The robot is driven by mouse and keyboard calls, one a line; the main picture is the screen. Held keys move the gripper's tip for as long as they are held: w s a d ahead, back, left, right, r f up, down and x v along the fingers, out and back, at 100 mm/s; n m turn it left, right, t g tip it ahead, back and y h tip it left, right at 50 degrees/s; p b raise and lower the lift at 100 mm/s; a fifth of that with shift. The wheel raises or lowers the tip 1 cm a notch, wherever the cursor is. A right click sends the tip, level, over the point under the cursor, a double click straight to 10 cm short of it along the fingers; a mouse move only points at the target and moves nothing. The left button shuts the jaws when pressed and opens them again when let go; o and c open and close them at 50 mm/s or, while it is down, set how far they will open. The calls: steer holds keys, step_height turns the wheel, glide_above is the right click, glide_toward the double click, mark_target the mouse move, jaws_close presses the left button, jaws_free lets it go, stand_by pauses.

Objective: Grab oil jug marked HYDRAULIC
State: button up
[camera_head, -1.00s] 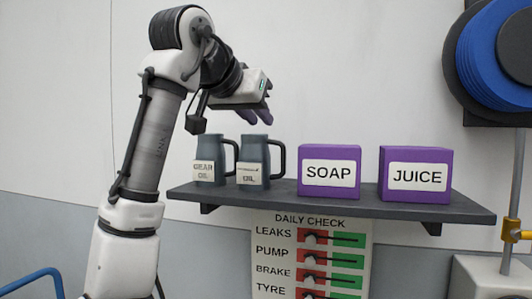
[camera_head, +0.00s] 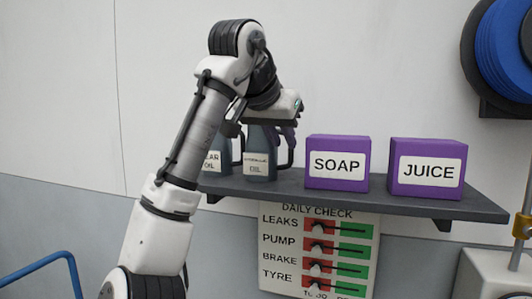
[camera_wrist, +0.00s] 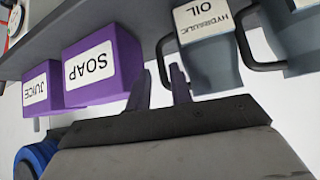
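The grey-blue jug labelled HYDRAULIC OIL (camera_head: 258,165) stands upright on the dark shelf (camera_head: 400,203), its black handle on the right. It shows upside down in the wrist view (camera_wrist: 208,50). My gripper (camera_head: 287,136) is at the handle's height, partly hiding the jug's top. In the wrist view, the two purple fingers of my gripper (camera_wrist: 160,88) are apart, with the black handle (camera_wrist: 160,55) in line with the gap between them. I cannot tell whether they touch it. The gear oil jug (camera_head: 214,160) stands just left, partly hidden by my arm.
A purple SOAP box (camera_head: 338,145) and a purple JUICE box (camera_head: 427,149) stand to the right on the shelf. The DAILY CHECK board (camera_head: 320,290) hangs below. A blue reel (camera_head: 500,55) is on the wall at upper right.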

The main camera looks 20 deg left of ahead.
mark_target(289, 154)
steer(key=p+x, duration=0.1)
steer(key=x, duration=0.3)
steer(key=shift+w+f, duration=0.15)
steer(key=shift+f, duration=0.1)
steer(key=shift+c, duration=0.3)
jaws_close()
